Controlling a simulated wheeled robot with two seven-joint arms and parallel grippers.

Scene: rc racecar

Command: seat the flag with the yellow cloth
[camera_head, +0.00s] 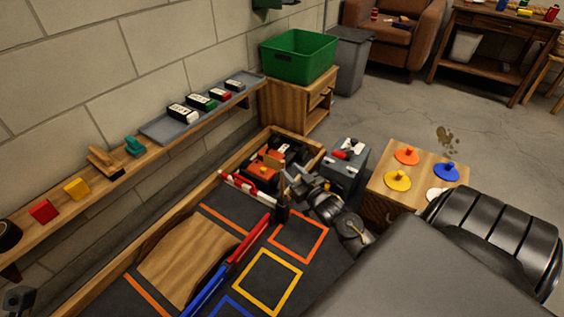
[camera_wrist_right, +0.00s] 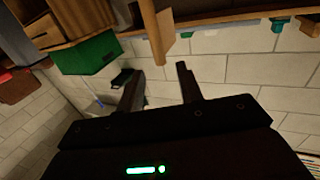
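I cannot make out a flag with a yellow cloth in either view. My right gripper (camera_head: 283,207) is over the dark track mat, near the orange-outlined square, pointing away from my body. In the right wrist view my right gripper (camera_wrist_right: 160,72) has its two fingers spread with nothing between them. A small upright wooden post (camera_head: 282,181) shows just beyond the gripper; a wooden post also shows past the fingertips in the wrist view (camera_wrist_right: 151,30).
The track box holds a wooden ramp (camera_head: 190,250), a red-blue bar (camera_head: 240,252) and a red-white barrier (camera_head: 240,185). A side cabinet (camera_head: 385,185) carries coloured discs, one yellow (camera_head: 397,181). A wall shelf (camera_head: 150,155) and a green bin (camera_head: 298,62) stand behind.

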